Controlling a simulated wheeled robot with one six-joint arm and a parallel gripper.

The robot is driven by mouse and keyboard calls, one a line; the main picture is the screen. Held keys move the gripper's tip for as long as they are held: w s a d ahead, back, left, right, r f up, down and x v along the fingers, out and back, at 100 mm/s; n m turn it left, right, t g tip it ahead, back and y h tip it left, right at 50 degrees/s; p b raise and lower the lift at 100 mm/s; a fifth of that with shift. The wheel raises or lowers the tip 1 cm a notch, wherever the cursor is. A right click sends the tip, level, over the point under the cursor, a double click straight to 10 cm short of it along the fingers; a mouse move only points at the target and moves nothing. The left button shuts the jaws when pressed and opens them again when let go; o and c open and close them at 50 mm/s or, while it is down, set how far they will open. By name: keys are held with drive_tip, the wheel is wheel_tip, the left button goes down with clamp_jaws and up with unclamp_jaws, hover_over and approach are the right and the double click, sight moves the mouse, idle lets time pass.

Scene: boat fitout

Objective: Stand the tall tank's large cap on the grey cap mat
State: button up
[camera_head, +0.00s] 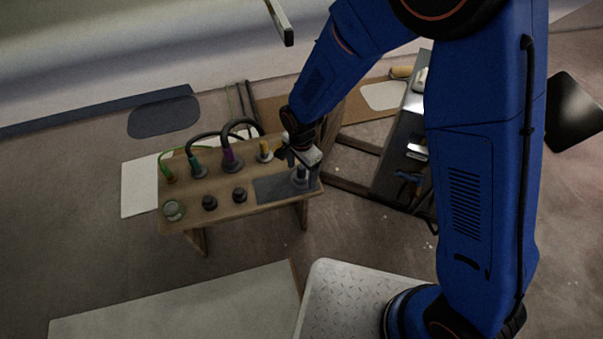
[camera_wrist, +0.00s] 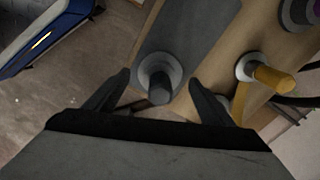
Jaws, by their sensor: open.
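A grey cap with a wide round base and a darker upright knob (camera_wrist: 159,78) stands on the dark grey mat (camera_wrist: 185,30), towards one end of it. In the head view the cap (camera_head: 299,176) is at the right end of the mat (camera_head: 270,190), partly hidden by my gripper (camera_head: 303,165). My gripper is open. In the wrist view its two fingers (camera_wrist: 160,84) are on either side of the knob, with a gap on each side. I cannot tell which fitting is the tall tank.
On the wooden bench (camera_head: 225,207) stand a yellow-handled fitting (camera_head: 265,151), a purple one (camera_head: 231,160), a teal one (camera_head: 196,167) and a green one (camera_head: 168,172). Two dark small caps (camera_head: 209,202) (camera_head: 239,195) and a round pale-topped fitting (camera_head: 173,209) are along the front.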

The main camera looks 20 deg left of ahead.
wheel_tip(320, 180, up, 11)
drive_tip(key=shift+f, duration=0.15)
idle(0.4)
drive_tip(key=shift+w+d+r, duration=0.1)
drive_tip(key=shift+d+r, duration=0.1)
drive_tip(key=w+d+r+n+t+y, duration=0.1)
drive_tip(key=d+r+n, duration=0.1)
drive_tip(key=d+r, duration=0.85)
drive_tip(key=d+r+n+t, duration=0.1)
drive_tip(key=d+r, duration=0.6)
drive_tip(key=d, duration=0.7)
drive_tip(key=s+d+r+n+t, duration=0.1)
drive_tip(key=s+d+r+n, duration=0.1)
drive_tip(key=s+d, duration=0.5)
drive_tip(key=s+d+r+n+t+h, duration=0.1)
drive_tip(key=s+d+r+n, duration=0.1)
drive_tip(key=s+d, duration=0.5)
drive_tip(key=d+r, duration=0.1)
drive_tip(key=d, duration=0.3)
drive_tip(key=shift+s+d+r+t, duration=0.3)
drive_tip(key=shift+s+d+t, duration=0.05)
drive_tip(key=shift+s+t, duration=0.05)
